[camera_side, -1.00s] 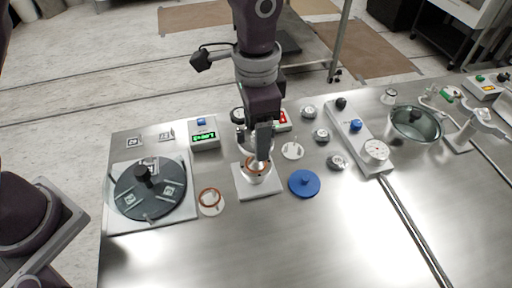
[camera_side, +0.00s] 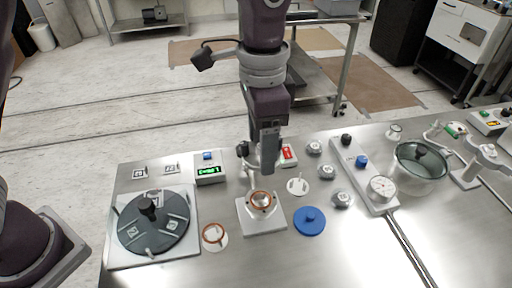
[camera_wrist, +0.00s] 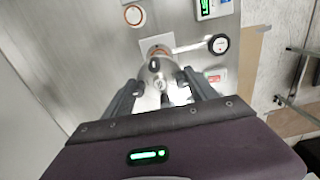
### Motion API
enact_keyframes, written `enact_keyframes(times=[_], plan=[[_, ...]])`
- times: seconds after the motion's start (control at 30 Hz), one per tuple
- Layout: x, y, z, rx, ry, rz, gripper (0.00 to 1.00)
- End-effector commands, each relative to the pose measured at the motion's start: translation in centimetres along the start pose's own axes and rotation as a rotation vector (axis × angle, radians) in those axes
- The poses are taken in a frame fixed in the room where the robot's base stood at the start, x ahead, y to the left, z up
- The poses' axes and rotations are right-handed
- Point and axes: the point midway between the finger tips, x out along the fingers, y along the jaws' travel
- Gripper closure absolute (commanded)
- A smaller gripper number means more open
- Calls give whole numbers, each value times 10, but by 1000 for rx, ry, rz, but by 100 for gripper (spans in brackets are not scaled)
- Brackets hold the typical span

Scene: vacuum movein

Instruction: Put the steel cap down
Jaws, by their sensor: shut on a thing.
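My gripper (camera_side: 268,168) points down just above the white square stand (camera_side: 279,224) in the side view. In the wrist view its two fingers (camera_wrist: 163,92) stand apart around a shiny grey piece, which I take to be the steel cap (camera_wrist: 161,84). The cap is mostly hidden behind the fingers in the side view. Below the fingertips, a copper-coloured ring (camera_side: 262,193) sits around the bright metal opening on the stand. The fingertips look clear of that ring.
Left of the stand lie a white disc with a copper ring (camera_side: 214,236) and a dark round plate with a knob (camera_side: 151,225). A blue lid (camera_side: 309,221) lies to the right. The front table surface is clear.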

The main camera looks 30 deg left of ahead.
Motion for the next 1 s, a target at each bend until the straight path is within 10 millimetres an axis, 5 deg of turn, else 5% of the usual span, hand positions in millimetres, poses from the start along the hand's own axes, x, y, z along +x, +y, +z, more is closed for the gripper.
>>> enact_keyframes(times=[0.23, 0.43, 1.0], plan=[[51, -42, 50, -9, -8, -2, 79], [85, -58, 94, 2, -2, 0, 79], [188, -58, 100, 6, -3, 1, 79]])
